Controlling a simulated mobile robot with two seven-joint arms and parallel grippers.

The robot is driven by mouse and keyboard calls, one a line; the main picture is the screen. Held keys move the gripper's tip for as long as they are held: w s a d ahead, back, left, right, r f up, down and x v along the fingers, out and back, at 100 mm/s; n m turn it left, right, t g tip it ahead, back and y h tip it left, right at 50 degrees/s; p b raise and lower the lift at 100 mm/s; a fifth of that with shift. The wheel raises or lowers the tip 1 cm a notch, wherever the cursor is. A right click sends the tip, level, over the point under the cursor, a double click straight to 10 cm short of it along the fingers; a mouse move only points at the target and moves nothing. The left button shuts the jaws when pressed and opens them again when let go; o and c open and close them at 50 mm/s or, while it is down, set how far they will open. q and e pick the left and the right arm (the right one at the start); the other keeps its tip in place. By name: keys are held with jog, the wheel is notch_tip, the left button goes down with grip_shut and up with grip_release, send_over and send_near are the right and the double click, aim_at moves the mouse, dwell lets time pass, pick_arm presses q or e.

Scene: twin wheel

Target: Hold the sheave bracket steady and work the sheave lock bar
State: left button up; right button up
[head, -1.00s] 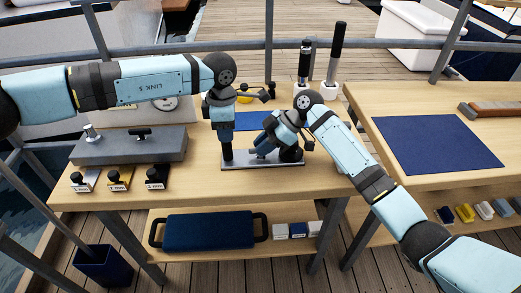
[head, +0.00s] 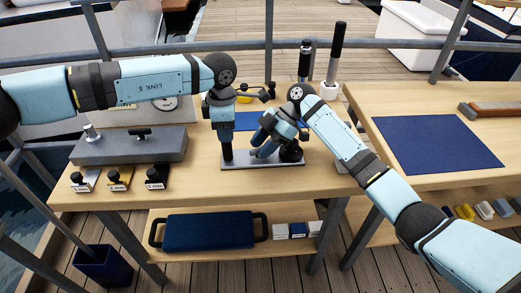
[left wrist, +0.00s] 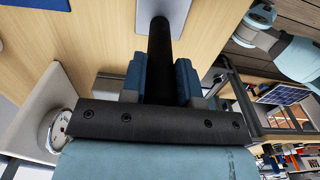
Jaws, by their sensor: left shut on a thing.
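The sheave bracket shows in the head view as a grey base plate (head: 250,164) with a black upright post (head: 227,150) at its left end. A round black part (head: 291,151) stands at its right end. My left gripper (head: 225,137) points down from above, shut on the post. In the left wrist view its blue fingers (left wrist: 160,78) press both sides of the black post (left wrist: 160,45). My right gripper (head: 262,147) is low over the plate between post and round part. Its grip is too small to judge, and I cannot make out the lock bar apart from it.
A grey block (head: 128,146) with knobs lies left of the bracket, with several black-knobbed stamps (head: 118,178) before it. A blue mat (head: 246,120) lies behind. Two dark-handled tools (head: 332,60) stand at the back right. A second table with a blue mat (head: 436,145) is at right.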

jog(key=v, duration=1.2)
jog(key=shift+s+d, duration=0.1)
jog(key=shift+d, duration=0.1)
jog(key=x, duration=1.2)
jog(key=shift+a, duration=0.15)
